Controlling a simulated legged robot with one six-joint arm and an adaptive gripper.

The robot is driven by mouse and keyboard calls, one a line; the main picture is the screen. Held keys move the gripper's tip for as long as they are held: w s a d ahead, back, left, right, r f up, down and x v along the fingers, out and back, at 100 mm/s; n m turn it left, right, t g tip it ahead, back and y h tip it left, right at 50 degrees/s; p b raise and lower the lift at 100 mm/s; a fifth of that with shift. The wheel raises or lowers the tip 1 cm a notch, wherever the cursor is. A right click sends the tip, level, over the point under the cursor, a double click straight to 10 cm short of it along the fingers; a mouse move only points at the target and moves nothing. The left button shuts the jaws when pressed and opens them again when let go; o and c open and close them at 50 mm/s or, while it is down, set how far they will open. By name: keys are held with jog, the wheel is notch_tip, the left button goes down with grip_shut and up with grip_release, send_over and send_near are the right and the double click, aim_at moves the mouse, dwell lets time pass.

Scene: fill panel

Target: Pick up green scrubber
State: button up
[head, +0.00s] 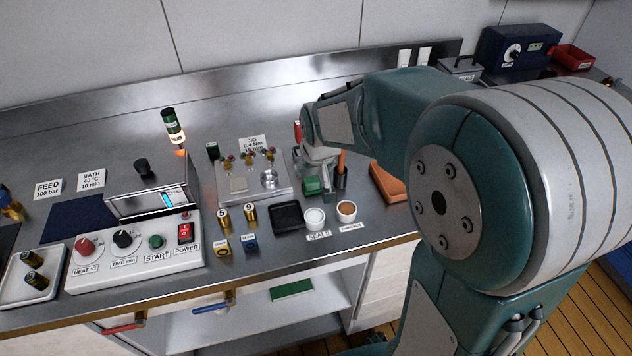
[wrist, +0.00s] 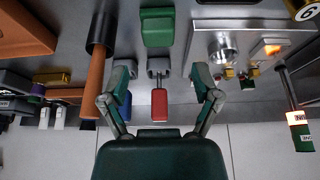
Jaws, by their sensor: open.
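A small green block (head: 313,186), which looks like the green scrubber, sits on the steel bench beside a dark cup. In the wrist view the green block (wrist: 157,27) is at the top centre, beyond my fingertips and apart from them. My gripper (wrist: 162,72) is open and empty, with one finger on each side of the picture's centre. A red-handled piece (wrist: 159,103) shows between the fingers, and a blue one (wrist: 125,105) is close to the left finger. In the head view my gripper (head: 318,155) is just behind the green block, its fingers partly hidden.
A brown handle (head: 341,165) stands in the dark cup (head: 340,183), right of the green block. A metal jig (head: 252,190) is to the left. A black tray (head: 286,216) and small cups (head: 315,218) are in front.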

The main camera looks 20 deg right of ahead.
aim_at(314, 180)
jog(key=shift+w+a+f, duration=0.2)
jog(key=shift+w+f, duration=0.05)
jog(key=shift+f, duration=0.4)
jog(key=shift+w+a+f, duration=0.2)
jog(key=shift+w+f, duration=0.05)
jog(key=shift+f, duration=0.35)
jog(key=shift+w+d+f, duration=0.1)
jog(key=shift+d+f, duration=0.1)
jog(key=shift+f, duration=0.05)
jog(key=x, duration=0.2)
jog(key=d+x, duration=0.1)
jog(key=x, duration=0.2)
jog(key=shift+a, duration=0.5)
jog(key=shift+d, duration=0.1)
jog(key=c, duration=0.6)
jog(key=shift+d, duration=0.2)
jog(key=shift+c, duration=1.1)
jog(key=shift+d+f, duration=0.1)
jog(key=shift+d, duration=0.1)
